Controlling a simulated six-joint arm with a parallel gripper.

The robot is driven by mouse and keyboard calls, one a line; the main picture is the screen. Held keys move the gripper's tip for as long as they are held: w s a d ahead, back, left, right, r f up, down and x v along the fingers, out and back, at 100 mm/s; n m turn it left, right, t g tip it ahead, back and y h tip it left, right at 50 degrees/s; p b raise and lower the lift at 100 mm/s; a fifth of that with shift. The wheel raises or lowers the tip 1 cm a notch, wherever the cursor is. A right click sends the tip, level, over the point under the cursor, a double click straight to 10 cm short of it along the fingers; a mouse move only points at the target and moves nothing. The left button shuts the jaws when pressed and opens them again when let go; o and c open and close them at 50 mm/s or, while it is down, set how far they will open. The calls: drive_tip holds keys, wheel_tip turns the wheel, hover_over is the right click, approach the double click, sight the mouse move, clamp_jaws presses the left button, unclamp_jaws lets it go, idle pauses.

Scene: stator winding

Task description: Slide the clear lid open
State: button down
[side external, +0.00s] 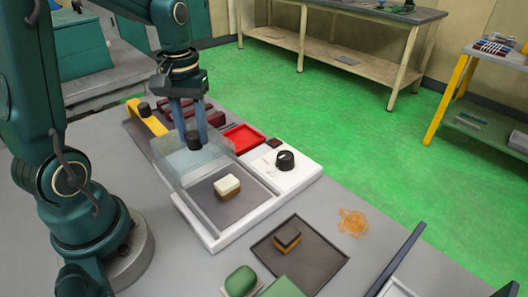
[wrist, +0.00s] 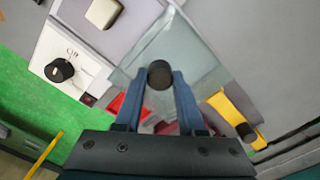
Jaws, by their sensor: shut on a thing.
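The clear lid (side external: 181,163) is a see-through pane with a black knob (side external: 194,143) on top. My gripper (side external: 193,136) is shut on the knob, one blue finger on each side. The wrist view shows the knob (wrist: 160,74) between the fingertips and the lid (wrist: 188,45) around it. The lid lies over the far end of the white-framed box (side external: 213,241) and reaches past it. The near part of the grey recess is uncovered. A cream-topped brown block (side external: 228,187) sits there, clear of the lid.
A white panel with a black dial (side external: 285,160) and a red tray (side external: 243,138) adjoin the box on the right. A yellow bracket (side external: 150,118) and dark red parts stand behind. A dark tray (side external: 318,262) with a block and an orange tangle (side external: 352,222) lie nearer.

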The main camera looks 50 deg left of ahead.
drive_tip(key=c, duration=0.5)
unclamp_jaws()
drive_tip(key=shift+a, duration=0.25)
drive_tip(key=shift+r, duration=2.6)
drive_tip(key=s+d+r+m+t, duration=0.1)
drive_tip(key=s+d+m+t, duration=0.4)
drive_tip(key=d, duration=0.6)
drive_tip(key=s+m, duration=0.1)
drive_tip(key=m, duration=0.1)
drive_tip(key=shift+s+m+t, duration=0.3)
drive_tip(key=shift+s+m, duration=0.05)
drive_tip(key=shift+m, duration=0.05)
